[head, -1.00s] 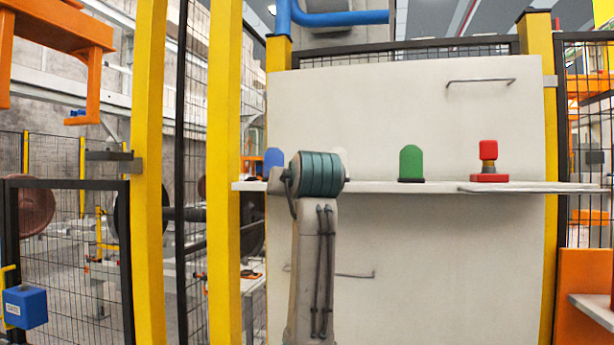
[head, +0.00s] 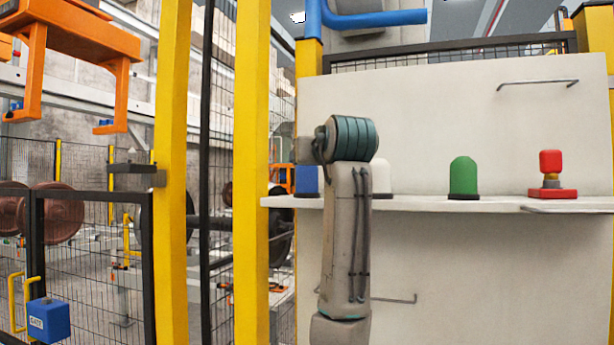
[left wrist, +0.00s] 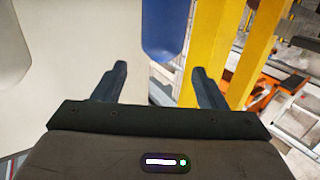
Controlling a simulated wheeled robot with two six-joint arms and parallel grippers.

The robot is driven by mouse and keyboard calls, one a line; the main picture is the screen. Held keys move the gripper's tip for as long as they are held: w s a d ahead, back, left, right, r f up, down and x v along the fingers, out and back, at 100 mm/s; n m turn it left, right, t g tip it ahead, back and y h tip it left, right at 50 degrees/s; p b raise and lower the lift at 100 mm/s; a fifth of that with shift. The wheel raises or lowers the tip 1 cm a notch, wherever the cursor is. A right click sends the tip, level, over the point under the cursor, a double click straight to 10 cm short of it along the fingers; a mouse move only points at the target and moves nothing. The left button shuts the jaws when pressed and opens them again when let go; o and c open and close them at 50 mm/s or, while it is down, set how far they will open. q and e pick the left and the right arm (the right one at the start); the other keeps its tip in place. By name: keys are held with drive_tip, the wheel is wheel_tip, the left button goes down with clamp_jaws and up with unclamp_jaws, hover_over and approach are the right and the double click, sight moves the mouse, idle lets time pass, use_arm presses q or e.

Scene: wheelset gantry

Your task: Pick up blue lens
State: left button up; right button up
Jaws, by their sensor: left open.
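The blue lens (head: 306,182) stands on the left end of the white shelf (head: 420,203) in the head view. Its top is hidden behind a part of my left arm. In the left wrist view the blue lens (left wrist: 165,28) shows at the top, cut off by the frame edge, beyond the fingertips and roughly between them. My left gripper (left wrist: 158,76) is open, with nothing between its two fingers. In the head view its fingers cannot be made out behind the arm. My right gripper is in neither view.
A yellow post (head: 252,170) stands just left of the blue lens. A white panel (head: 440,120) rises behind the shelf.

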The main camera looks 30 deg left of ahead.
use_arm(q)
drive_tip(key=p+x, duration=0.3)
drive_tip(key=x, duration=0.2)
drive_tip(key=shift+w+a+f, duration=0.2)
drive_tip(key=shift+a+f, duration=0.05)
drive_tip(key=shift+a, duration=0.15)
drive_tip(key=shift+d, duration=0.1)
drive_tip(key=c, duration=0.3)
drive_tip(key=shift+d+r, duration=0.1)
drive_tip(key=shift+d, duration=0.1)
drive_tip(key=c, duration=0.7)
drive_tip(key=shift+a, duration=0.15)
drive_tip(key=shift+c, duration=0.4)
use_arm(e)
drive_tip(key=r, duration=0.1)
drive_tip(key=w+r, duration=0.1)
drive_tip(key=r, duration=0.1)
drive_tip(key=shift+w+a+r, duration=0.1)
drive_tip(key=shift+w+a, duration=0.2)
use_arm(q)
drive_tip(key=shift+r, duration=0.1)
